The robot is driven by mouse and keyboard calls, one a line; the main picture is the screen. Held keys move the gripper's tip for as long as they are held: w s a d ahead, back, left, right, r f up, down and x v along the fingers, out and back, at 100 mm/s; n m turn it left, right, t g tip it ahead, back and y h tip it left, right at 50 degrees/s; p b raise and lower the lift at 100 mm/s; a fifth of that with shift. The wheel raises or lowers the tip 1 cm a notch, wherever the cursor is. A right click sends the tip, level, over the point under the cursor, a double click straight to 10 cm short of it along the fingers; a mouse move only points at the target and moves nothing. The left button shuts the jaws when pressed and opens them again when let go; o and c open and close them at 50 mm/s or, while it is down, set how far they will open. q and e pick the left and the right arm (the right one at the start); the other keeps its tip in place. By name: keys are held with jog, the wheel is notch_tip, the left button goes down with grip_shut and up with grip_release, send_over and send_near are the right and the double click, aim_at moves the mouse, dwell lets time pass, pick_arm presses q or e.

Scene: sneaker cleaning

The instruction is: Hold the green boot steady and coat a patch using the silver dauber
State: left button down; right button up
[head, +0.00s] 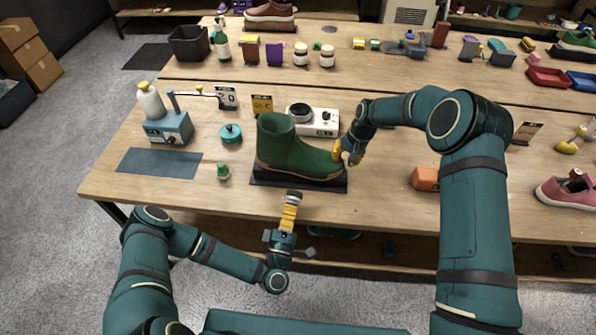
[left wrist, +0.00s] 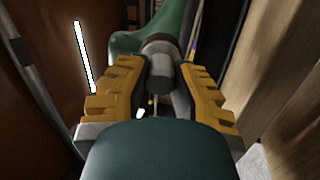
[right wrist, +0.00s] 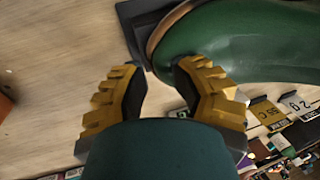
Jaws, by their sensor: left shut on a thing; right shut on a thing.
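The green boot (head: 285,150) stands upright on a dark mat (head: 298,184) at the middle of the table, toe to the right. My right gripper (head: 338,152) is shut on the boot's toe; the right wrist view shows its fingertips (right wrist: 160,85) against the toe of the boot (right wrist: 240,45). My left gripper (head: 290,208) is in front of the table edge, shut on the silver dauber (left wrist: 160,62). The dauber's end (head: 294,194) points up toward the boot, apart from it. Much of the dauber is hidden by the fingers.
Behind the boot stands a white device (head: 318,122). An orange block (head: 425,179) lies to the right. The table front left of the boot mat is mostly clear.

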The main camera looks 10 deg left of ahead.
jog(key=v, duration=1.1)
jog(key=shift+d+r, duration=0.25)
jog(key=shift+r, duration=0.05)
